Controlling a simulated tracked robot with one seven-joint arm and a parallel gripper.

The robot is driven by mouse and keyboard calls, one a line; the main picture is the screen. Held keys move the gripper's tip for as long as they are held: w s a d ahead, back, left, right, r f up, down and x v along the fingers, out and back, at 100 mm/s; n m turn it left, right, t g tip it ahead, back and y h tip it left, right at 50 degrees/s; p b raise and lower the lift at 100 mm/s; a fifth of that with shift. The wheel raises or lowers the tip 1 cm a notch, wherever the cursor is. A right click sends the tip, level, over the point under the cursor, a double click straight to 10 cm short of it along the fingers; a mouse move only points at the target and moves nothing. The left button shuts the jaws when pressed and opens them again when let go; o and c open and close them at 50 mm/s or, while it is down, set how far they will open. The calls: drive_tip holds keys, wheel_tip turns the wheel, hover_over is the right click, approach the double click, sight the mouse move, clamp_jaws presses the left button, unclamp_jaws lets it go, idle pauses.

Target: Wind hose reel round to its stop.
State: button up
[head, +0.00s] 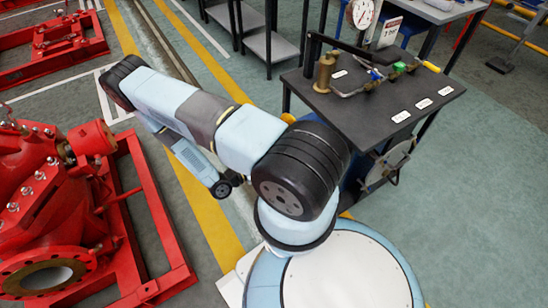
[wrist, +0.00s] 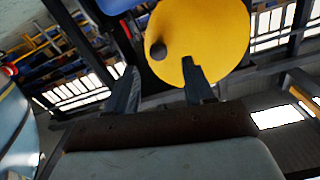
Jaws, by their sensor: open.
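A round yellow disc (wrist: 205,30) with a dark round knob (wrist: 158,50) near its left edge fills the upper middle of the wrist view; it looks like the hose reel with its handle. My gripper (wrist: 160,67) is open, its two dark fingers apart. The knob shows between and just beyond the fingertips, and the right finger overlaps the disc's lower part. I cannot tell whether anything touches. In the head view my gripper does not show. A pale disc (head: 399,158) under the dark table's right side is partly hidden there; I cannot tell whether it is the reel.
A dark table (head: 425,85) carries a gauge (head: 360,14), a brass cylinder (head: 325,72) and small fittings. Red pump equipment (head: 60,215) stands at the left. Grey shelving (head: 272,45) stands at the back. Green floor (head: 480,210) is clear at the right.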

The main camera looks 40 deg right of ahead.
drive_tip(key=w+a, duration=0.1)
drive_tip(key=a, duration=0.8)
drive_tip(key=shift+w, duration=0.1)
